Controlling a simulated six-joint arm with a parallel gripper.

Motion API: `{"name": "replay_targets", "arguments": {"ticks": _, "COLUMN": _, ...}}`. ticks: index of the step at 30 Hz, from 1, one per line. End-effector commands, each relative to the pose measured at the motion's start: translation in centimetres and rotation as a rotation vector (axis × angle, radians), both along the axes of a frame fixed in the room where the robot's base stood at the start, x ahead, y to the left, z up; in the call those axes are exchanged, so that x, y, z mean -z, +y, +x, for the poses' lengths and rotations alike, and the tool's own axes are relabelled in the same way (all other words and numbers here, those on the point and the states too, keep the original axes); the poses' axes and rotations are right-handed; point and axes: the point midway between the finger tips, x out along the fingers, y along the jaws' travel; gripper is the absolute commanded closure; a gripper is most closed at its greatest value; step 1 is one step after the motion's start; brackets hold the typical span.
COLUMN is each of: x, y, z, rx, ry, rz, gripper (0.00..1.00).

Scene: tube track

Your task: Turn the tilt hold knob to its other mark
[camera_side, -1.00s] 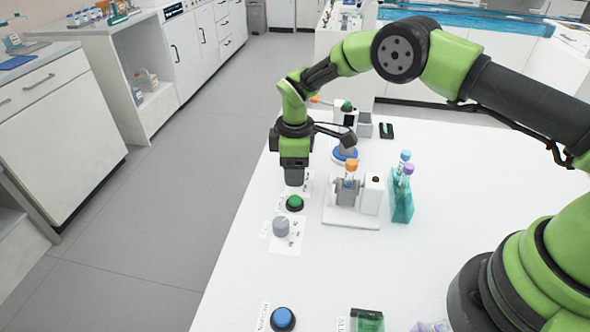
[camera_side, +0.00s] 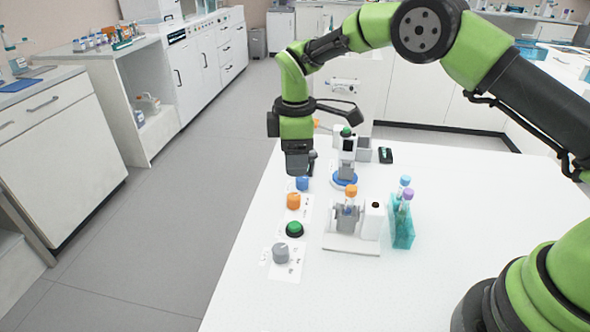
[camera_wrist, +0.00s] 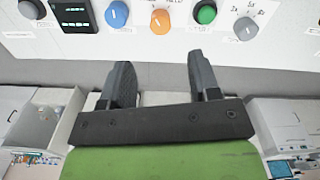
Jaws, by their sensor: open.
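An orange knob (camera_side: 293,201) stands on a white marked plate near the table's left edge, between a blue knob (camera_side: 303,183) and a green button (camera_side: 294,229). A grey knob (camera_side: 281,252) with several marks stands in front of them. The orange knob (camera_wrist: 160,21) also shows near the top of the wrist view, between blue and green. The labels are too small to say surely which one is the tilt hold knob. My gripper (camera_side: 300,172) is open and empty, above and behind the orange knob. Its fingers (camera_wrist: 158,68) are apart and touch nothing in the wrist view.
Right of the knobs stands a white device (camera_side: 351,243) holding an orange-capped tube, then a teal rack (camera_side: 402,232) with capped tubes. A device with a blue base (camera_side: 345,179) is behind. The table front is clear.

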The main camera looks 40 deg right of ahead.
Motion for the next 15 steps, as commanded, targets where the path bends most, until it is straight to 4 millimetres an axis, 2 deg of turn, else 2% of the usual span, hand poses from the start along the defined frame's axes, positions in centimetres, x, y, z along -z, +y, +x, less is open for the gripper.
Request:
{"name": "replay_targets", "arguments": {"ticks": 5, "x": 1.0, "y": 0.0, "z": -0.1, "rx": -0.012, "ry": 0.005, "rz": -0.001, "gripper": 0.44}}
{"name": "replay_targets", "arguments": {"ticks": 15, "x": 7.2, "y": 0.0, "z": -0.1, "rx": -0.011, "ry": 0.005, "rz": -0.001, "gripper": 0.44}}
